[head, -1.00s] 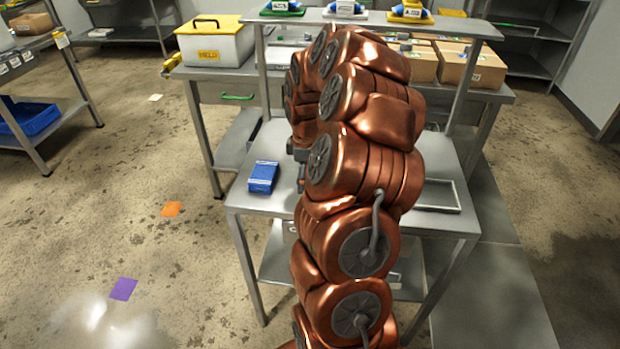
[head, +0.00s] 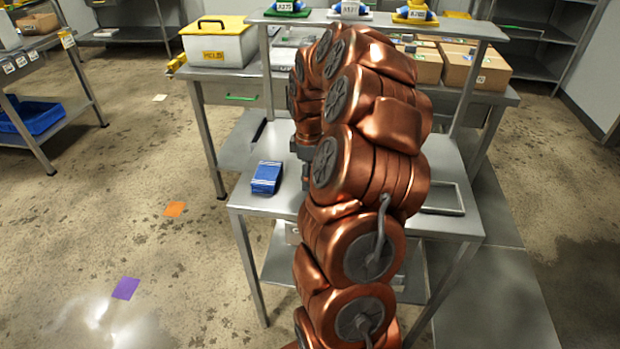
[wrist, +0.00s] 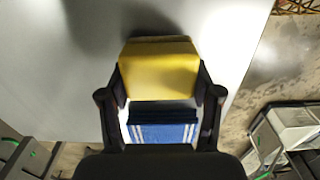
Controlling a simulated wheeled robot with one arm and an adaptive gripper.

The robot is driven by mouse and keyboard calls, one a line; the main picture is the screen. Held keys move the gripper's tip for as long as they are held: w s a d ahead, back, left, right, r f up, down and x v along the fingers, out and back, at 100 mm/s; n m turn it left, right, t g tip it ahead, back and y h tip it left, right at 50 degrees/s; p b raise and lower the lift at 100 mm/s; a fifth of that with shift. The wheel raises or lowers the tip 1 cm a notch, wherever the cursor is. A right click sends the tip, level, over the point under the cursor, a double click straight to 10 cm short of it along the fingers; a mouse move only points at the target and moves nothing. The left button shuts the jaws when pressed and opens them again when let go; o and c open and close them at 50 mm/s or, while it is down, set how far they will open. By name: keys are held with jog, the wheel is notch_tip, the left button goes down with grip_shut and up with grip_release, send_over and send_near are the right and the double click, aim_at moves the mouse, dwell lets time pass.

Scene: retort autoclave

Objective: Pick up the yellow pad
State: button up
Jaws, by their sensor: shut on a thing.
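The yellow pad (wrist: 158,70) is a blocky yellow piece in the wrist view, between the two dark fingers of my gripper (wrist: 162,88). The fingers press on its left and right sides, and my gripper is shut on it. A grey-white surface lies behind it; I cannot tell how far the pad is above that surface. In the head view my copper arm hides the pad and most of my gripper.
A blue box (head: 267,178) lies on the left part of the metal table (head: 262,202). In the wrist view a blue striped thing (wrist: 162,132) shows below the pad; I cannot tell if it is that box. A raised shelf (head: 470,27) with several bottles stands behind my arm.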

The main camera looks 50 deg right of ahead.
notch_tip(320, 180, up, 2)
jog(key=shift+r, duration=0.2)
jog(key=shift+s+r+b, duration=0.15)
jog(key=shift+b, duration=0.15)
jog(key=s+a+b, duration=0.1)
jog(key=s, duration=0.4)
jog(key=s+a+r+b, duration=0.1)
jog(key=s, duration=0.4)
jog(key=s+a+b, duration=0.1)
jog(key=s, duration=0.4)
jog(key=shift+s+r, duration=0.2)
jog(key=shift+s, duration=0.1)
jog(key=shift+d, duration=0.1)
